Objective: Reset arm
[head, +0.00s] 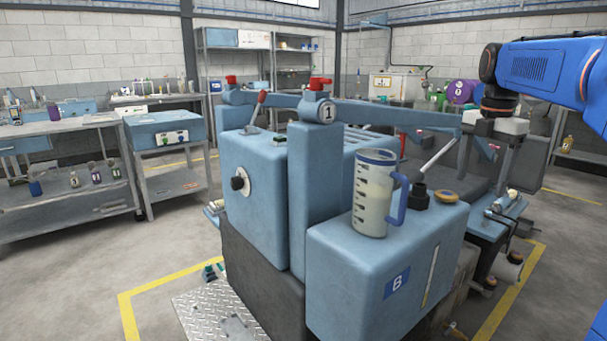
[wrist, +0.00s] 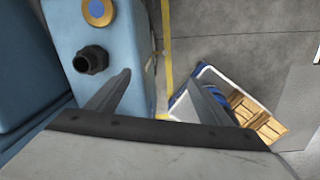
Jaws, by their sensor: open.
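My gripper (head: 487,168) hangs at the end of my blue arm on the right of the head view, pointing down, behind the right side of the blue tank marked B (head: 335,275). In the wrist view my gripper (wrist: 168,80) shows two fingers spread apart with nothing between them. The tank's blue top (wrist: 125,25) lies under the left finger, with a black filler neck (wrist: 90,60) and a yellow-rimmed cap (wrist: 98,10) beside it. The gap between fingertips and tank is hard to judge.
A clear measuring jug (head: 372,195) with a blue handle stands upright on the tank. A blue beam marked 1 (head: 325,112) crosses the machine. In the wrist view a blue-and-white bin (wrist: 210,75) with wooden pieces stands on the floor. Workbenches (head: 60,130) stand at left; open floor lies before them.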

